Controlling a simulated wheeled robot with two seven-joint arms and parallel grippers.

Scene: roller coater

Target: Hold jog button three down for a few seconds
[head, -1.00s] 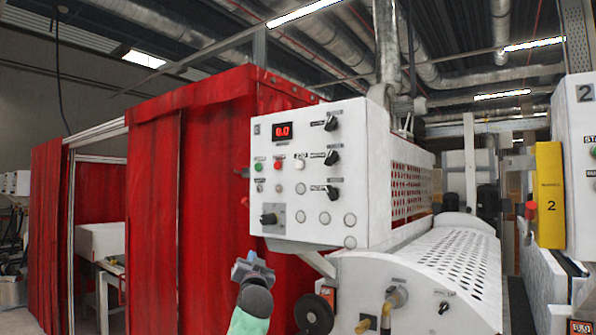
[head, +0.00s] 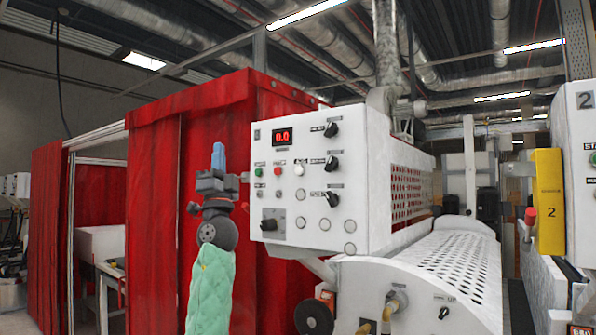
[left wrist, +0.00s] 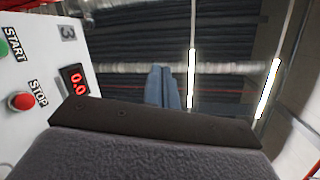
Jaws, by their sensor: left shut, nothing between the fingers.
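The white control panel (head: 306,180) with a red 0.0 display stands right of centre in the head view. Its upper button row has a green, a red and a white button (head: 299,168); the labels are too small to read there, so I cannot tell which is the jog button. My left gripper (head: 217,149) points up, left of the panel and apart from it, its blue fingers shut and empty. In the left wrist view the fingers (left wrist: 163,72) point towards the ceiling. The panel's number plate 3 (left wrist: 67,32), START button and red STOP button (left wrist: 22,101) show at left.
Red curtains (head: 150,190) hang behind my left arm. Below the panel is the machine's white perforated cover (head: 450,262). A second panel (head: 579,165) marked 2 and a yellow box (head: 549,205) stand at far right. The space before the panel's face looks clear.

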